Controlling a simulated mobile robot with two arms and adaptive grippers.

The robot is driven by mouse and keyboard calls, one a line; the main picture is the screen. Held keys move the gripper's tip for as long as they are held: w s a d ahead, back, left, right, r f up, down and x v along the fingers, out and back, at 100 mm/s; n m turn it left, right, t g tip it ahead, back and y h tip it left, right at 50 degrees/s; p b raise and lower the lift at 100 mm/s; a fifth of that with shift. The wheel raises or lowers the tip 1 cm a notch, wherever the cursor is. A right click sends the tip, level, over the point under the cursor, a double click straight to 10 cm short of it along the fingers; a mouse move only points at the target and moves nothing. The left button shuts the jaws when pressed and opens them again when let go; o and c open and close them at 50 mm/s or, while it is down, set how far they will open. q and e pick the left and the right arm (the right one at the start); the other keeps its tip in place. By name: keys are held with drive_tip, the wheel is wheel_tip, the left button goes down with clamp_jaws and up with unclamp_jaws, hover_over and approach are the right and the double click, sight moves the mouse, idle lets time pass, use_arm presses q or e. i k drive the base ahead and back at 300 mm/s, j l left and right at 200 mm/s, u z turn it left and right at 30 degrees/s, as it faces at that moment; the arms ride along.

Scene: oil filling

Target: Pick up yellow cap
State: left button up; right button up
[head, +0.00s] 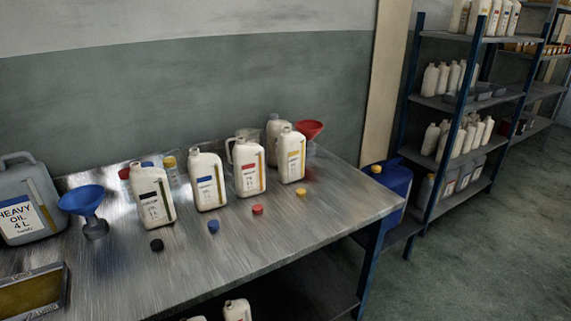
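A small yellow cap (301,192) lies on the metal table, in front of the white bottle with a yellow-marked label (291,156). Another yellow cap or lid (169,162) shows farther back, on or above a container behind the black-labelled bottle. Neither of my grippers shows in the head view.
Red (257,210), blue (213,227) and black (157,245) caps lie in a row on the table (235,260), before white bottles. A blue funnel (84,200) and large grey canister (25,200) stand left. A red funnel (308,130) stands at the back right. Shelving (462,105) stands beyond.

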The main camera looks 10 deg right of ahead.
sight(301, 193)
drive_tip(key=i+l+u, duration=0.1)
drive_tip(key=i+l, duration=0.55)
drive_tip(key=l, duration=0.2)
drive_tip(key=u, duration=0.05)
